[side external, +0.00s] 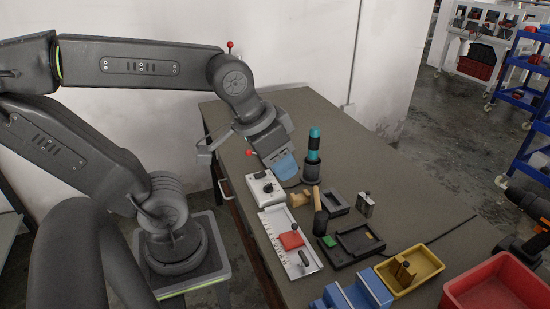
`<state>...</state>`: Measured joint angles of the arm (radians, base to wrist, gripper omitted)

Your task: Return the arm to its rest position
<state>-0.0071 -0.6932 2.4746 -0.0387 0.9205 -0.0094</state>
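My arm reaches from the left over the near edge of the grey table (412,190). My gripper (284,165) hangs above the far left part of the table, pointing down and slightly right. A light-blue piece shows at its tip. I cannot tell whether this is part of the fingers or something held, and the gap between the fingers is not visible. The gripper is just left of a black and teal upright cylinder (313,150) and above a white box with a dark knob (265,188).
A white plate (276,222) carries a red block (291,240). Nearby are a dark fixture with a green part (353,246), a small metal block (365,205), a blue vise-like block (350,298), a yellow bin (432,262) and a red bin (500,285).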

